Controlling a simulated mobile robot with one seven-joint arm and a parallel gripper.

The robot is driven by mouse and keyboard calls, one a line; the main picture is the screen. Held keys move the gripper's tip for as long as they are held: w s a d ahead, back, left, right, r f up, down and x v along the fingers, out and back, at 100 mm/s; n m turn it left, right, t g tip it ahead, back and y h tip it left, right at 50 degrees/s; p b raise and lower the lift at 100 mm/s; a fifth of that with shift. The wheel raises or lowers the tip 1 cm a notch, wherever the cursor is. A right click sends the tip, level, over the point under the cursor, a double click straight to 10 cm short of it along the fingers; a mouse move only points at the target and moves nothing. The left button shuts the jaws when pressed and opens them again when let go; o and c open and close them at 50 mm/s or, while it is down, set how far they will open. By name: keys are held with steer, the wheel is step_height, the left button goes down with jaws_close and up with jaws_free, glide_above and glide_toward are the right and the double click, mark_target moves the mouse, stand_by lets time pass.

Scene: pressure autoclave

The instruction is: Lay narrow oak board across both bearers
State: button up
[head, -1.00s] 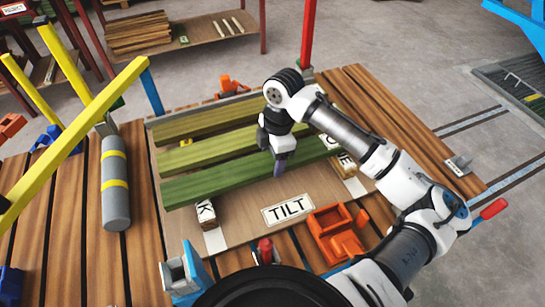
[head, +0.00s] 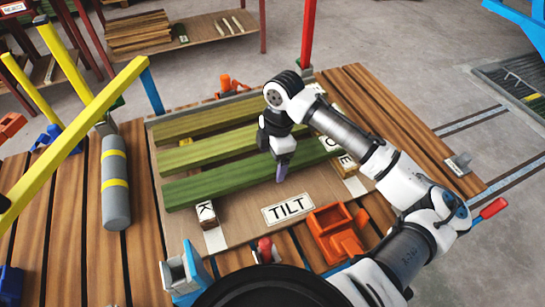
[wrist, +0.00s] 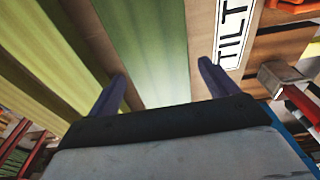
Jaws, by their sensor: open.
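Three long greenish boards lie side by side on the flat wooden bed in the head view: a far one (head: 205,118), a middle one (head: 205,150) and a near, darker green one (head: 225,180). I cannot tell for sure which is the narrow oak board. A block marked K (head: 206,213) shows at the near board's left end, and another lettered block (head: 345,164) at its right, partly behind my arm; these look like bearer ends. My gripper (head: 281,172) is at the near board's right part. In the wrist view my open fingers (wrist: 161,72) flank a green board (wrist: 150,35); contact is unclear.
A TILT label (head: 289,208) lies in front of the boards. An orange fixture (head: 338,232) and a red knob (head: 265,250) stand at the near edge. A grey cylinder (head: 115,185) and a yellow bar (head: 75,145) are at left. Bare planks show at right.

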step_height(320, 180, up, 12)
steer(key=d, duration=0.1)
steer(key=shift+w+d+b, duration=0.15)
steer(key=shift+w+b, duration=0.1)
steer(key=shift+b, duration=0.2)
